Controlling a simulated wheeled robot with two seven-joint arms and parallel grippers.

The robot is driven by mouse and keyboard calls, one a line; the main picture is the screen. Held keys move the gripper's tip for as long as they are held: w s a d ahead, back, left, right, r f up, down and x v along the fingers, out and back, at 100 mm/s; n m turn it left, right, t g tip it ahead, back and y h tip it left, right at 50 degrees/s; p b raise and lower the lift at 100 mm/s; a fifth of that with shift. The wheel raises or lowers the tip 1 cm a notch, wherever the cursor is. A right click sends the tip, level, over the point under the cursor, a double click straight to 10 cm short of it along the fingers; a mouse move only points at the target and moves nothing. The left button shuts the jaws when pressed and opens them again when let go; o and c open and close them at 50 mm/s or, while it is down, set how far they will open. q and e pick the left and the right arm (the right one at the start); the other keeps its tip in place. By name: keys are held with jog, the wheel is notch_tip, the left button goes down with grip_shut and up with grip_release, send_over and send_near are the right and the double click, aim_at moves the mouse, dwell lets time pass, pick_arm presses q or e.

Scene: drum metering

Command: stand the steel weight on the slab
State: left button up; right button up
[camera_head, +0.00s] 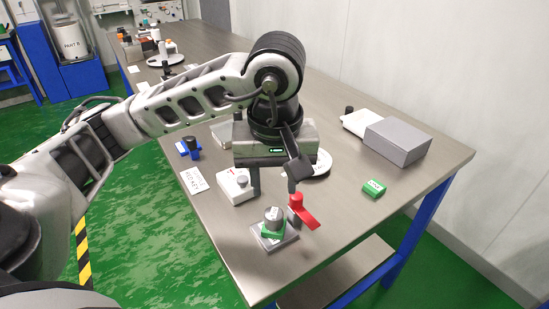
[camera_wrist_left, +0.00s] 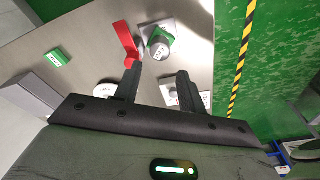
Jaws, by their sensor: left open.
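The steel weight (camera_head: 274,215) is a short grey cylinder, upright, with a small light label on top. It stands over the square grey slab (camera_head: 262,243) near the table's front edge, with a green piece (camera_head: 271,234) around or beside its foot. The weight also shows in the left wrist view (camera_wrist_left: 160,50), beyond the fingertips. I cannot tell whether its base touches the slab directly. My left gripper (camera_head: 273,190) is open and empty, its fingers pointing down just above and behind the weight, apart from it. My right gripper is in neither view.
A white box with a knob (camera_head: 236,186) sits behind left, a green box (camera_head: 374,188) to the right. A large grey box (camera_head: 398,142) stands near the wall. The front right tabletop is clear.

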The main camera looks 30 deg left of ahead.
pick_arm(q)
jog(key=shift+s+d+r, duration=0.1)
jog(key=shift+s+r, duration=0.1)
jog(key=shift+r, duration=1.6)
